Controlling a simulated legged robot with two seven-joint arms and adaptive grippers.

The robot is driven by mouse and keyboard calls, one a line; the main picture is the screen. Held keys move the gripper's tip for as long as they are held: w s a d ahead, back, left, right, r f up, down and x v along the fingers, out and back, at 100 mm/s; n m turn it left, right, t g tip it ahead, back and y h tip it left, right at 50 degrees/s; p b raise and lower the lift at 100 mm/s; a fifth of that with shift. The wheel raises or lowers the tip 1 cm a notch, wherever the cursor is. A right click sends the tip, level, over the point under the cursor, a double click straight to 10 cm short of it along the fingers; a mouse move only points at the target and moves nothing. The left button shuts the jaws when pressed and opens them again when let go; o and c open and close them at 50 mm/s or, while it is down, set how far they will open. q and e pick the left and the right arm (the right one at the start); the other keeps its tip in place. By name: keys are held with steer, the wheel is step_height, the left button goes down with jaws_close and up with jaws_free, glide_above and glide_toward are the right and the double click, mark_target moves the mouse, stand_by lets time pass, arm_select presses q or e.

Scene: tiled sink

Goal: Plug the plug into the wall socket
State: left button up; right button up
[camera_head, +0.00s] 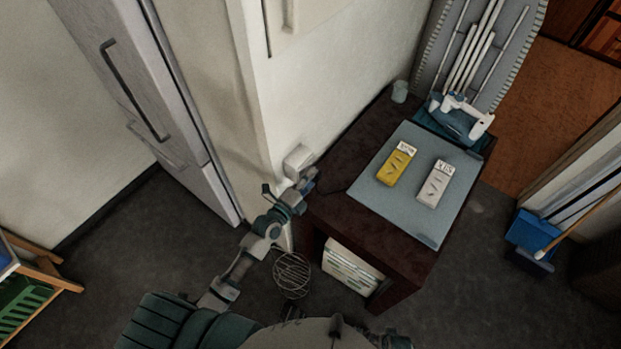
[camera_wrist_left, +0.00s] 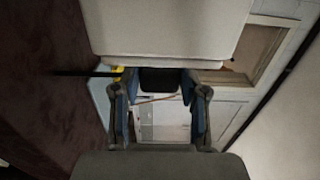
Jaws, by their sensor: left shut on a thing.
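My left gripper (camera_head: 303,181) is raised beside the wall corner, left of the dark table. In the left wrist view, its fingers (camera_wrist_left: 160,84) are closed on a dark block, which looks like the plug (camera_wrist_left: 160,80). A thin black strip, perhaps its cord, runs left from near it. A pale box (camera_head: 298,157), which looks like the wall socket, sits at the wall just beyond the gripper. A large pale block (camera_wrist_left: 165,28), likely the same box, fills the top of the left wrist view. Its socket holes and any contact with the plug are hidden. My right gripper is not seen.
The dark table (camera_head: 330,212) holds a grey-blue mat (camera_head: 408,218) with a yellow block (camera_head: 397,166) and a white block (camera_head: 436,184). A wire basket (camera_head: 291,275) is below the gripper. A grey cabinet (camera_head: 150,95) stands left, with open floor before it.

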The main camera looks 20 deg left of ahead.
arm_select(q)
steer(key=shift+a, duration=0.25)
steer(key=shift+w, duration=0.1)
stand_by(0.5)
steer(key=shift+w+a, duration=0.15)
steer(key=shift+a, duration=0.4)
steer(key=shift+w+a+r, duration=0.15)
steer(key=shift+a, duration=0.1)
stand_by(0.4)
